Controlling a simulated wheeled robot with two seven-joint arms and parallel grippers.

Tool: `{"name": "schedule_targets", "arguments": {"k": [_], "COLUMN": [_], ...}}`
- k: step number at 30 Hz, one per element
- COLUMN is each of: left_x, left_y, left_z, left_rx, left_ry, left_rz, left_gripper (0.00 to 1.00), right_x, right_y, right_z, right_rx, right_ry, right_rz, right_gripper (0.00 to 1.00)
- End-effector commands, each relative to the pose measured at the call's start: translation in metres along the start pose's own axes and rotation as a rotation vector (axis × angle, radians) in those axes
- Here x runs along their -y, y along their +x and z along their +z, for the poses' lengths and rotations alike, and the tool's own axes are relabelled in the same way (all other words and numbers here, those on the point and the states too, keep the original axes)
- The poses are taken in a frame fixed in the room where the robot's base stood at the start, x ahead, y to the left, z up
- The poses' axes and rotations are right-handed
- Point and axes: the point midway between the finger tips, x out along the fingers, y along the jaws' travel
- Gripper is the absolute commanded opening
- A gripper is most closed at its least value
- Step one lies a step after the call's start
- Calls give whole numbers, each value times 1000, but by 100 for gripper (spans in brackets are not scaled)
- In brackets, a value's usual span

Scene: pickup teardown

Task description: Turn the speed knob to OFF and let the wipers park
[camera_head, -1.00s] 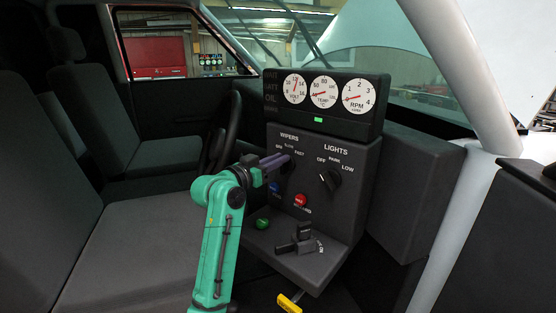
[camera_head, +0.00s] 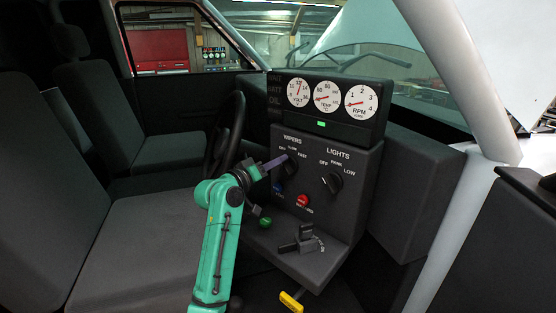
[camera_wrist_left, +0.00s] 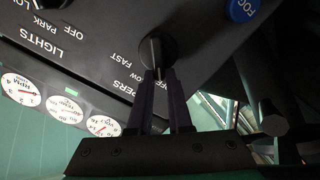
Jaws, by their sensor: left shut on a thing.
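The round black wiper speed knob (camera_head: 291,167) is on the dark panel under the WIPERS lettering, with OFF, SLOW and FAST around it. It also shows in the left wrist view (camera_wrist_left: 157,45). My left gripper (camera_head: 282,161) reaches it from the left, its purple fingers shut on the knob's grip; the fingers also show in the left wrist view (camera_wrist_left: 159,80). The fingers partly hide the knob, so its exact setting is unclear. The wipers (camera_head: 366,59) lie at a low slant across the windshield. My right gripper is not in view.
The lights knob (camera_head: 332,182) is to the right, with a red button (camera_head: 302,201) and a blue button (camera_head: 277,188) below. Gauges (camera_head: 327,97) stand above. Seats fill the left.

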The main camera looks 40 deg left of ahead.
Motion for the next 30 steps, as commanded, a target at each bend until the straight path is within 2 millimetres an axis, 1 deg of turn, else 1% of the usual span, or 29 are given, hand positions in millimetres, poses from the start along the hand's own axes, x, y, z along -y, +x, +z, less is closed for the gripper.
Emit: {"name": "schedule_targets", "arguments": {"k": [15, 16, 17, 18, 26, 30], "left_x": [1, 1, 1, 1, 1, 2], "left_y": [0, 0, 0, 0, 0, -7], "left_z": [0, 0, 0, 0, 0, 1], "left_rx": [-1, -1, -1, -1, -1, -1], "left_ry": [-25, -25, -25, -25, -24, -24], "left_rz": [0, 0, 0, 0, 0, 0], "left_gripper": [0, 29, 40, 48, 48, 48], "right_x": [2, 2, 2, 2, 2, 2], "right_y": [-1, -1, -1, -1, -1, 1], "right_z": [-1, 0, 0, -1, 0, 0], "right_rx": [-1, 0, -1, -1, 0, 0], "right_ry": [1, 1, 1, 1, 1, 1], "right_rz": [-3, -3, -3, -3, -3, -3], "right_gripper": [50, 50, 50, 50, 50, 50]}}
